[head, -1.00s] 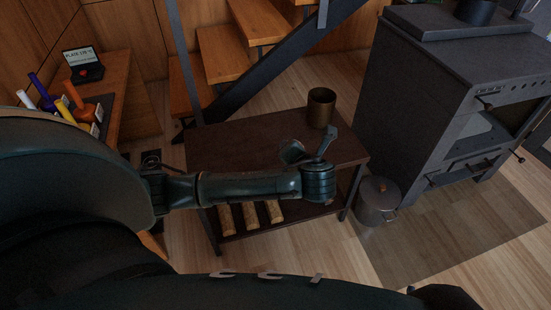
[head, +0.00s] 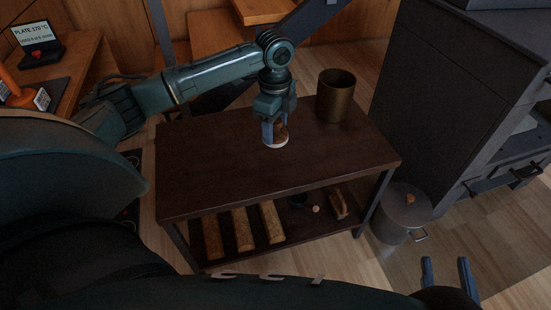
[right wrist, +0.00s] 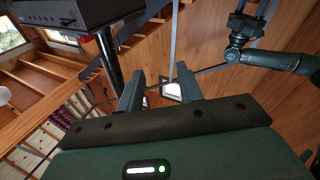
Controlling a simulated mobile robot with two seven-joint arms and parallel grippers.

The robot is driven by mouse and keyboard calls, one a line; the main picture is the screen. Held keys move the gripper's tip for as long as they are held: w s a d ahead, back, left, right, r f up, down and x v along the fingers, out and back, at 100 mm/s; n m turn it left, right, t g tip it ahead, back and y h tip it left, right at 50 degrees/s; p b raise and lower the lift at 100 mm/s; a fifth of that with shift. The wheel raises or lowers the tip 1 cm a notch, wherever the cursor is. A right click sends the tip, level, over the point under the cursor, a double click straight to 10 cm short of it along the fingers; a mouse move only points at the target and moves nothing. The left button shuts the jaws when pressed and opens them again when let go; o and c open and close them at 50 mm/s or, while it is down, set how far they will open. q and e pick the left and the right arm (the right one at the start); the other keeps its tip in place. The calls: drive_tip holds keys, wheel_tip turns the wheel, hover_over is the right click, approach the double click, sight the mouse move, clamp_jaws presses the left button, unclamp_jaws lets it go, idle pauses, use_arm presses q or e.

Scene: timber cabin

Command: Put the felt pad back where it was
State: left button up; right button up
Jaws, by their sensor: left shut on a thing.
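My left gripper (head: 275,128) points down over the back middle of the dark brown table (head: 215,178). It is shut on a small round brown thing with a pale lower rim (head: 275,142), which I take to be the felt pad. The fingers partly hide it. It is low over the tabletop; I cannot tell whether it touches. My right gripper (head: 446,264) is at the lower right of the head view, with its fingers apart and nothing between them. It also shows open in the right wrist view (right wrist: 160,78).
A brass-coloured cup (head: 336,98) stands on the table, right of my left gripper. Several logs (head: 242,230) and small tools lie on the lower shelf. A lidded metal bin (head: 402,215) and dark stove (head: 440,100) stand at right. The front of the tabletop is clear.

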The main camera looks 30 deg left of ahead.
sight(275, 141)
use_arm(q)
wheel_tip(275, 141, down, 5)
drive_tip(key=shift+s+f+b, duration=0.1)
drive_tip(key=shift+b, duration=0.8)
wheel_tip(275, 141, down, 4)
drive_tip(key=shift+r+b, duration=0.1)
drive_tip(key=shift+b, duration=0.85)
drive_tip(key=o, duration=1.1)
use_arm(e)
drive_tip(key=shift+w+a+m+t+y, duration=0.15)
drive_tip(key=shift+a+m+t+y, duration=0.15)
drive_tip(key=shift+a+m, duration=0.1)
drive_tip(key=shift+r, duration=0.1)
